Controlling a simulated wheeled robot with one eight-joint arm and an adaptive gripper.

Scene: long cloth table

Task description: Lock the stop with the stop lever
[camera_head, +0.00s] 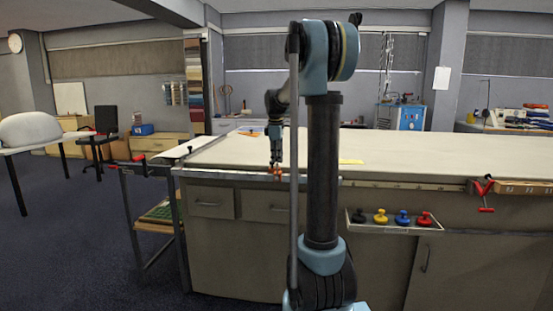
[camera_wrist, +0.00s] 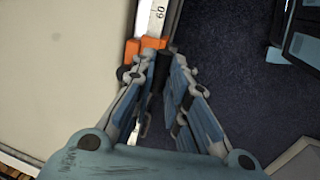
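In the wrist view the orange stop (camera_wrist: 155,43) sits on a white measuring rail (camera_wrist: 153,18) marked 60, along the table's edge. A dark lever-like part (camera_wrist: 162,72) extends from the stop toward me, between the fingers of my gripper (camera_wrist: 164,60). The fingertips are close together at the stop's near side. I cannot tell whether they touch the dark part. A dark knob shows at the stop's left end. In the head view my gripper (camera_head: 276,159) points down at the table's front edge, just above the small red-orange stop (camera_head: 277,172).
The long cloth table (camera_head: 430,153) has a mostly bare top. A tray (camera_head: 395,229) with black, yellow, blue and red knobbed items hangs on its front. A red clamp (camera_head: 485,190) is at the right edge. A side frame (camera_head: 130,215) stands at the left.

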